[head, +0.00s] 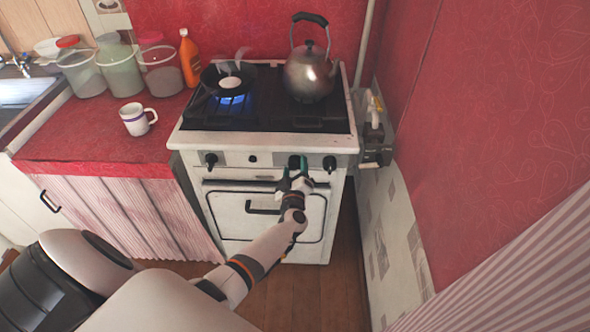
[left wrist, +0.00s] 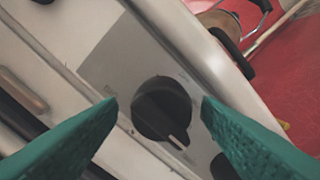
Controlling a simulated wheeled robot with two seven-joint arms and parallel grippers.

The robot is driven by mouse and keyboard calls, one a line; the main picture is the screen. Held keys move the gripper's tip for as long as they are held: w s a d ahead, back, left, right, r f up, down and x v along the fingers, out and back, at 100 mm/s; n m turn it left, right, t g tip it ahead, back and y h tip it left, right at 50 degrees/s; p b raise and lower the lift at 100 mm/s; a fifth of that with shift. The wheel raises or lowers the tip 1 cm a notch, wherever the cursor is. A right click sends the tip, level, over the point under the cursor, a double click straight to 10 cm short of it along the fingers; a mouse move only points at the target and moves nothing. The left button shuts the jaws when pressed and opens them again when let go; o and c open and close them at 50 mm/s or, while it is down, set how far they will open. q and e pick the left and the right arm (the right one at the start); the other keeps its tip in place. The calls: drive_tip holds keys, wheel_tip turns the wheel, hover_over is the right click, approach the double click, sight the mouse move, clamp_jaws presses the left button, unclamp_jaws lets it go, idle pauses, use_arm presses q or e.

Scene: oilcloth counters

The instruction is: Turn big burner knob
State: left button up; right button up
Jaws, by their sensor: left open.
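The white stove (head: 186,139) has black knobs along its front panel. One black knob (left wrist: 162,108) lies between the green fingertips of my left gripper (left wrist: 159,104) in the left wrist view; its pale pointer line faces the lower right there. In the head view this knob (head: 294,161) is partly covered by my left gripper (head: 298,175), which is open at the panel. I cannot tell whether the fingers touch the knob. Other knobs show at the left end (head: 211,159) and the right end (head: 329,163). My right gripper is out of view.
A metal kettle (head: 309,74) stands at the back right. The oven handle (head: 262,207) is below the panel. A pipe and box (head: 376,145) are close on the right.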

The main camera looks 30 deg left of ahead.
use_arm(q)
drive_tip(key=v, duration=1.2)
drive_tip(key=shift+p, duration=0.4)
drive_tip(key=shift+d+f, duration=0.1)
drive_tip(key=shift+f, duration=0.05)
drive_tip(key=s+d+f+m+g+h, duration=0.1)
drive_tip(key=s+d+f+m+h, duration=0.25)
drive_tip(key=f, duration=0.45)
drive_tip(key=s+d+f+m+g+h, duration=0.25)
drive_tip(key=s+f+m, duration=0.2)
drive_tip(key=f, duration=0.35)
drive_tip(key=s+d+f+m+g+h, duration=0.1)
drive_tip(key=s+d+f+m+h, duration=0.3)
drive_tip(key=f, duration=0.4)
drive_tip(key=s+a+f+m+g, duration=0.1)
drive_tip(key=s+f+g, duration=0.3)
drive_tip(key=s, duration=1)
drive_tip(key=s+a+f+m+g, duration=0.1)
drive_tip(key=s+f+m+g, duration=0.3)
drive_tip(key=s+f, duration=0.6)
drive_tip(key=s+g, duration=0.1)
drive_tip(key=s, duration=0.4)
drive_tip(key=shift+y, duration=0.3)
drive_tip(key=shift+s+f+g, duration=0.1)
drive_tip(key=shift+s+g, duration=0.05)
drive_tip(key=shift+g, duration=0.1)
